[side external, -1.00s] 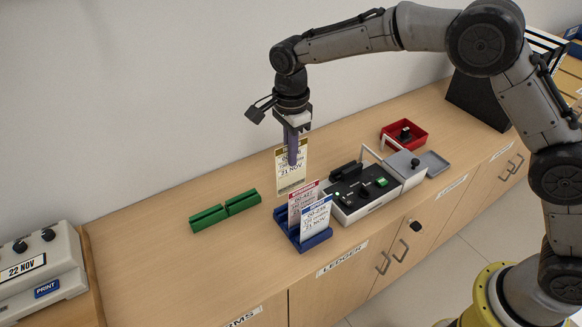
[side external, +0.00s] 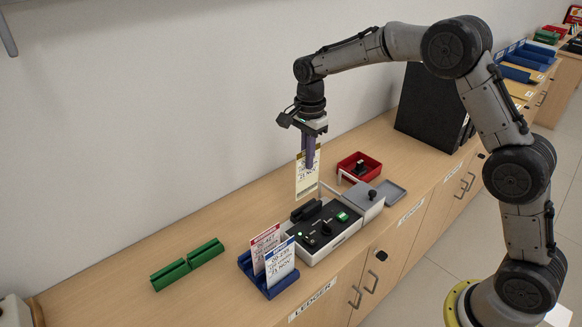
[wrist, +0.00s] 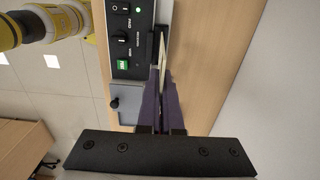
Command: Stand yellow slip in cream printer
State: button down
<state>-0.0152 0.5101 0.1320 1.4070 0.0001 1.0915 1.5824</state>
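My gripper (side external: 309,155) has purple fingers shut on the yellow slip (side external: 306,182). The slip hangs upright below the fingers. In the wrist view the slip (wrist: 164,55) shows nearly edge-on between the fingers (wrist: 159,78). A pale, black-topped machine (side external: 325,240) with a green button and knobs sits below it on the counter. Its raised black holder (side external: 305,211) is just under the slip's lower edge; whether they touch I cannot tell. In the wrist view the machine (wrist: 122,65) lies beside the fingers. A cream machine (side external: 14,311) shows only a corner at lower left.
A blue rack (side external: 284,287) holds a red-headed slip (side external: 264,246) and a blue-headed slip (side external: 280,262). A green two-part holder (side external: 188,264) stands left, empty. A red tray (side external: 350,162) and grey tray (side external: 391,190) lie right. The counter behind the green holder is clear.

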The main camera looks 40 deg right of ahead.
aim_at(307, 181)
jog(key=shift+d+f, duration=0.1)
jog(key=shift+f, duration=1.85)
jog(key=shift+f, duration=0.15)
jog(key=shift+f, duration=1.8)
jog(key=c, duration=1)
grip_release()
jog(key=shift+r, duration=0.1)
notch_tip(307, 181, up, 7)
